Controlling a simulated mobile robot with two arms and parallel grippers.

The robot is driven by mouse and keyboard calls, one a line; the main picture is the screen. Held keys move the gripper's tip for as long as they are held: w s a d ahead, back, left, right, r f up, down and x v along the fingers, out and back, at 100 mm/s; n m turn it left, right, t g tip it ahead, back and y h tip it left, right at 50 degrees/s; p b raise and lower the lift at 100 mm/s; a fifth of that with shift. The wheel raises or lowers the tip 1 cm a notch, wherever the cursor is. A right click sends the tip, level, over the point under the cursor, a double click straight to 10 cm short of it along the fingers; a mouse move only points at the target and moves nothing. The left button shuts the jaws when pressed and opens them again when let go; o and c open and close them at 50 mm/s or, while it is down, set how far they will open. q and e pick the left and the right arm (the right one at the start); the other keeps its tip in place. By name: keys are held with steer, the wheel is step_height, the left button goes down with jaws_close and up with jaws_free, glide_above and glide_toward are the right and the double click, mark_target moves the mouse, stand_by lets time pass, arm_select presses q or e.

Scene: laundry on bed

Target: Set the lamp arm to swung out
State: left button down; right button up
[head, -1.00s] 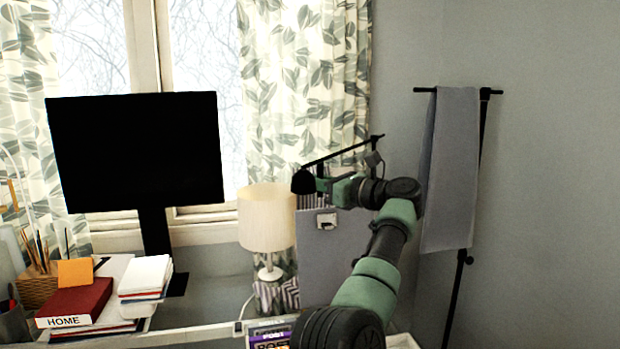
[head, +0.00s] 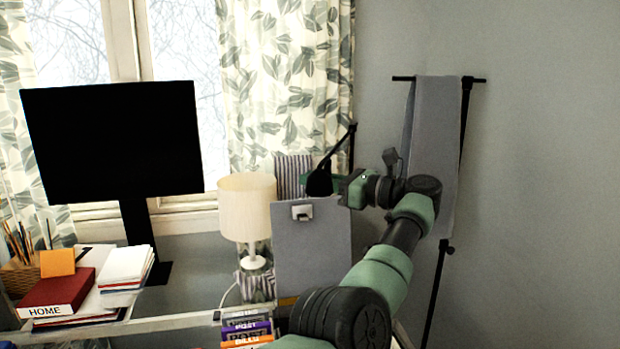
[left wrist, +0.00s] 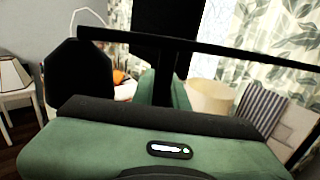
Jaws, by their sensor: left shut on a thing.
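The black lamp arm (head: 337,154) slopes down to the left from its pivot by the right curtain to a dark lamp head (head: 320,183). In the left wrist view, the lamp arm (left wrist: 225,48) crosses as a black bar, with the dark lamp head (left wrist: 78,85) at its left end. My left gripper (head: 338,180) is just right of the lamp head and shut on the lamp arm. The exact contact is partly hidden by the gripper and lamp head. My right gripper is not in view.
A cream table lamp (head: 247,206) and a grey clipboard-like panel (head: 313,245) stand left of my arm. A black monitor (head: 113,140) stands farther left. A grey cloth (head: 435,150) hangs on a black stand at right. Books (head: 55,293) lie on the desk.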

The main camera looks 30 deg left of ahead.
arm_select(q)
steer(key=shift+s+d+f, duration=0.1)
steer(key=shift+d+f, duration=0.1)
steer(key=shift+f, duration=0.35)
steer(key=c, duration=1.5)
jaws_free()
steer(key=shift+s, duration=0.1)
steer(key=shift+o, duration=0.5)
steer(key=shift+s+r, duration=0.3)
steer(key=shift+r, duration=0.2)
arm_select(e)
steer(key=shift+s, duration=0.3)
arm_select(q)
steer(key=shift+r, duration=0.1)
